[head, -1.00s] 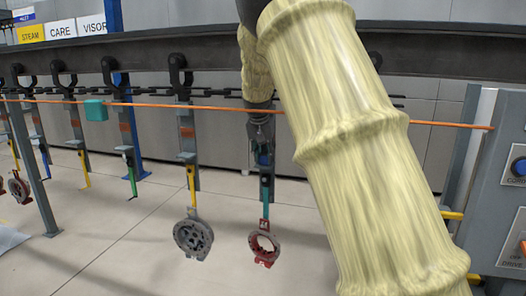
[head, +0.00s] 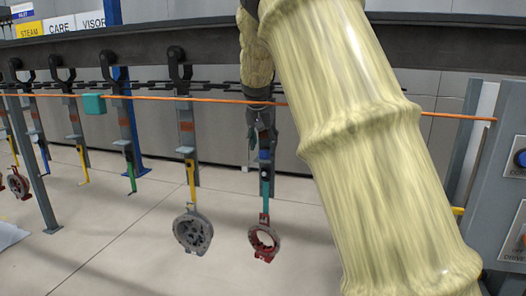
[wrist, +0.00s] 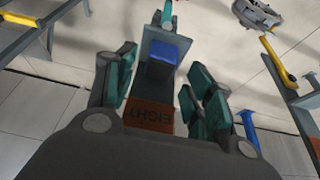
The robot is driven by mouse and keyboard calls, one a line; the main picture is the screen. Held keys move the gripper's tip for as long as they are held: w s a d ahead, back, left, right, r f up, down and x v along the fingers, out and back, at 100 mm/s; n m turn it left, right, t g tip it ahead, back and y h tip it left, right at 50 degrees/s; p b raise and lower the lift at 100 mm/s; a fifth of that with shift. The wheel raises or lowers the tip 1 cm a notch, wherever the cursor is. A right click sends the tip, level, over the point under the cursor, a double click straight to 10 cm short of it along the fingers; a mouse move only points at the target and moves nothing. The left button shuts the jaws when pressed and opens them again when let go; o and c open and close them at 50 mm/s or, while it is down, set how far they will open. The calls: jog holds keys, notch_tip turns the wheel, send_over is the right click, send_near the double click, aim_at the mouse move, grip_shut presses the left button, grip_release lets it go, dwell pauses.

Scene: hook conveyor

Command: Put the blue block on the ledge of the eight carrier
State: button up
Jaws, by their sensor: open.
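The blue block (wrist: 163,58) sits on the ledge of the carrier plate, against the plate, in the wrist view. The label (wrist: 150,113) on this carrier reads EIGHT. In the head view the blue block (head: 264,155) shows small on the eight carrier, above its teal hook (head: 265,184). My gripper (wrist: 166,75) is open, with its teal-padded fingers on either side of the carrier and apart from the block. In the head view my gripper (head: 263,125) is just above the block. My arm hides the upper part of this carrier.
A red ring part (head: 263,240) hangs from the teal hook. A neighbouring carrier to the left has a yellow hook with a grey round part (head: 192,232). An orange line (head: 200,100) runs across the carriers. A control panel (head: 510,200) stands at right.

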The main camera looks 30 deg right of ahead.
jog(key=s+a+b, duration=0.5)
jog(key=s+a, duration=0.3)
jog(key=a, duration=0.2)
notch_tip(320, 180, down, 27)
jog(key=a+n, duration=0.2)
jog(key=n, duration=0.1)
jog(key=s+a+f+n, duration=0.1)
jog(key=s+f, duration=0.2)
jog(key=f, duration=0.3)
jog(key=s+a+f+n+g+y, duration=0.1)
jog(key=s+f, duration=0.2)
jog(key=f, duration=0.4)
jog(key=s+a+f, duration=0.2)
jog(key=s+f, duration=0.1)
jog(key=f, duration=0.3)
jog(key=s+a+f+n+g+y, duration=0.1)
jog(key=s+a+f, duration=0.2)
jog(key=s+f, duration=0.55)
jog(key=s+a+f+n, duration=0.2)
jog(key=s+a+f, duration=0.1)
jog(key=s+f, duration=0.55)
jog(key=s+a+f, duration=0.2)
jog(key=s+a, duration=0.1)
jog(key=s, duration=0.6)
jog(key=s+a+f+n+y, duration=0.1)
jog(key=s+a+f, duration=0.2)
jog(key=s, duration=0.6)
jog(key=shift+s+a+n+g, duration=0.15)
jog(key=shift+a+n+g, duration=0.15)
jog(key=shift+g, duration=0.1)
